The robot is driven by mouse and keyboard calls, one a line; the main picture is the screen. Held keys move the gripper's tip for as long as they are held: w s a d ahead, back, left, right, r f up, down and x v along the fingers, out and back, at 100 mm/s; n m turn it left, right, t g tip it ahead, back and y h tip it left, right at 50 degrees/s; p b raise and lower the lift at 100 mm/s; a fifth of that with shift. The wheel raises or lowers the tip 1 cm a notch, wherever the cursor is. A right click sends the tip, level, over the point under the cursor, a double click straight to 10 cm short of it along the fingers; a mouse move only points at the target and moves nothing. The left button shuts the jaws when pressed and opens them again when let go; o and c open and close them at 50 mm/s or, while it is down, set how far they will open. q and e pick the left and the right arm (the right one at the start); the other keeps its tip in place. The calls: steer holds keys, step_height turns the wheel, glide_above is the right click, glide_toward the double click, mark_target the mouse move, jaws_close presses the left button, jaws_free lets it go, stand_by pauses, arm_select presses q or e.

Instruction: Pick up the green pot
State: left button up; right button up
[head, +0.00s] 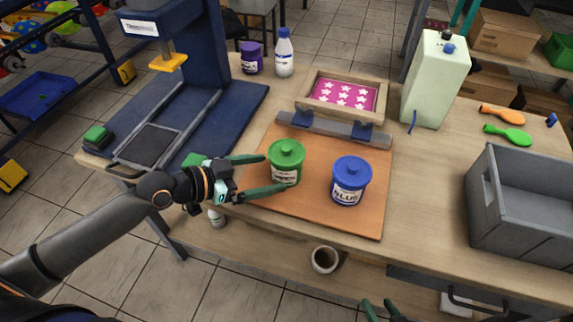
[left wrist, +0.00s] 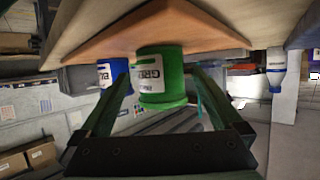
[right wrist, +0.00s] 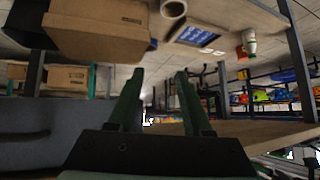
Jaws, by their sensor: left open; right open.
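The green pot (head: 286,163) stands upright, lid on, on the orange board of the workbench. My left gripper (head: 264,174) is open at the pot's left side, with one finger on the far side and one on the near side. In the left wrist view the green pot (left wrist: 160,78) shows between the two open fingers, its label partly visible; contact cannot be told. My right gripper (right wrist: 155,98) is open and empty; only its fingertips (head: 380,312) show at the bottom edge of the head view.
A blue pot (head: 350,182) stands close right of the green pot on the orange board (head: 310,212). A framed star-pattern screen (head: 345,95) is behind. A grey bin (head: 525,200) stands at the right. A blue press (head: 195,60) occupies the left.

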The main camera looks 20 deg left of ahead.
arm_select(q)
steer(key=shift+w+d+f, duration=0.1)
steer(key=shift+w+d, duration=0.4)
steer(key=shift+w, duration=0.1)
steer(key=shift+x, duration=2.15)
arm_select(e)
steer(key=shift+w+d+r, duration=0.1)
steer(key=shift+w+r, duration=0.05)
steer(key=shift+w, duration=0.15)
arm_select(q)
steer(key=shift+c, duration=0.2)
steer(key=c, duration=1.3)
arm_select(e)
steer(key=shift+s, duration=0.25)
arm_select(q)
steer(key=shift+r, duration=0.2)
